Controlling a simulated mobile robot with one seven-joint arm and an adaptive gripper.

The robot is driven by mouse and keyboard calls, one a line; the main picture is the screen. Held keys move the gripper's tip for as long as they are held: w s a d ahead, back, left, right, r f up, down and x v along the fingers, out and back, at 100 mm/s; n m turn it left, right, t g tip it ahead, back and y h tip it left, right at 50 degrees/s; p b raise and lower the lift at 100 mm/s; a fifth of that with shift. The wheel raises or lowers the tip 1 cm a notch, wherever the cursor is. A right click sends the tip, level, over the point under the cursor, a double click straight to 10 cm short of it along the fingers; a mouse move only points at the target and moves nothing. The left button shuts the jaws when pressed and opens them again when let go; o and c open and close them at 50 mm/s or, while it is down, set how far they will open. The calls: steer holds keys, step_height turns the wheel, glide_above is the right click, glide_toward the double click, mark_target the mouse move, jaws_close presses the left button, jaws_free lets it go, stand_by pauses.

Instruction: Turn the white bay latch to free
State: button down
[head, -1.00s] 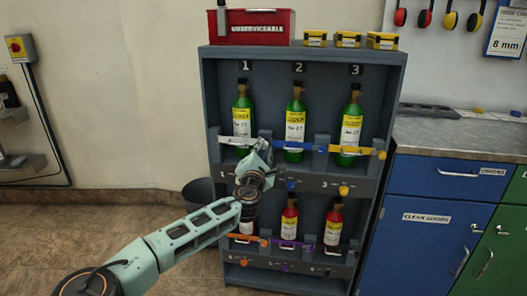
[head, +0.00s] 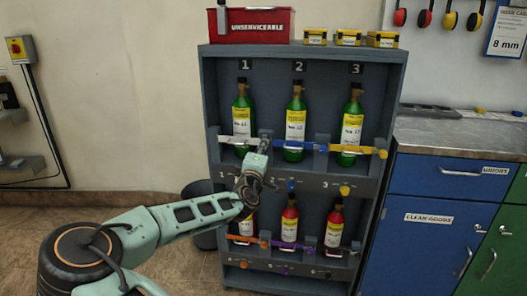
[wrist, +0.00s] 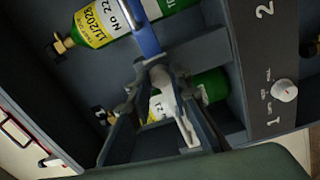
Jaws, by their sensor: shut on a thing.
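The upper shelf has a white bar (head: 238,140) across green bottle 1 (head: 242,105). My gripper (head: 264,146) is at the bar's right end, in front of the rack. In the wrist view my gripper (wrist: 160,82) is shut on the white bar (wrist: 187,128) close to its end, with bottle 1 (wrist: 212,84) behind it. A white knob (wrist: 285,90) with small lettering beside it sits on the front panel near the numeral 1; the lettering is too small to read surely. My arm hides this knob in the head view.
A blue bar (head: 300,146) crosses bottle 2 (head: 295,115), close beside my gripper. A yellow bar (head: 358,151) crosses bottle 3 (head: 352,118). Red bottles (head: 289,222) stand on the lower shelf. A red bin (head: 265,27) sits on top. Blue drawers (head: 450,185) stand to the right.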

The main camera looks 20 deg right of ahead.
steer(key=shift+m, duration=0.6)
steer(key=c, duration=1.8)
jaws_free()
steer(key=shift+o, duration=0.2)
steer(key=shift+s, duration=0.1)
steer(key=v, duration=1.2)
steer(key=shift+f, duration=0.2)
